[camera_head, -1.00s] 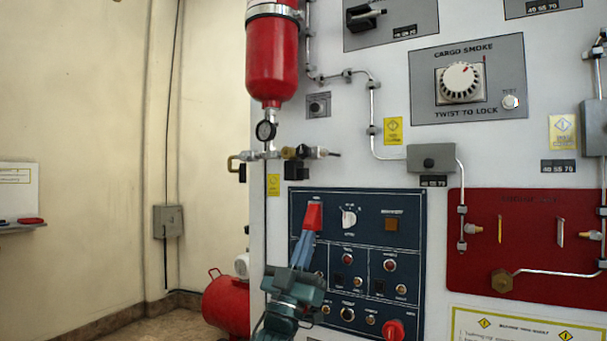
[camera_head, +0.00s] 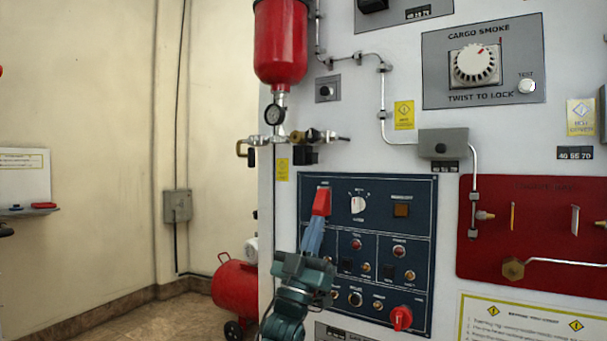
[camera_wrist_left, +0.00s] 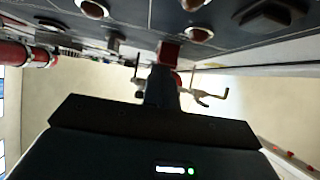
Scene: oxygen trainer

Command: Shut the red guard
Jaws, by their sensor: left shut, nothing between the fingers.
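The red guard (camera_head: 321,202) is at the upper left of the dark blue switch panel (camera_head: 425,228). It shows as a small red wedge standing out from the panel; its exact angle is hard to tell. My left gripper (camera_head: 314,232) is shut and empty, with its fingertips at the guard's lower end. They overlap it in the head view, and I cannot tell whether they touch. In the left wrist view the closed fingers (camera_wrist_left: 163,84) point at the red guard (camera_wrist_left: 168,53), whose lower part they hide. My right gripper is not in view.
A red cylinder (camera_head: 281,45) with a gauge and valves hangs above left. A red tank (camera_head: 236,288) stands on the floor at left.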

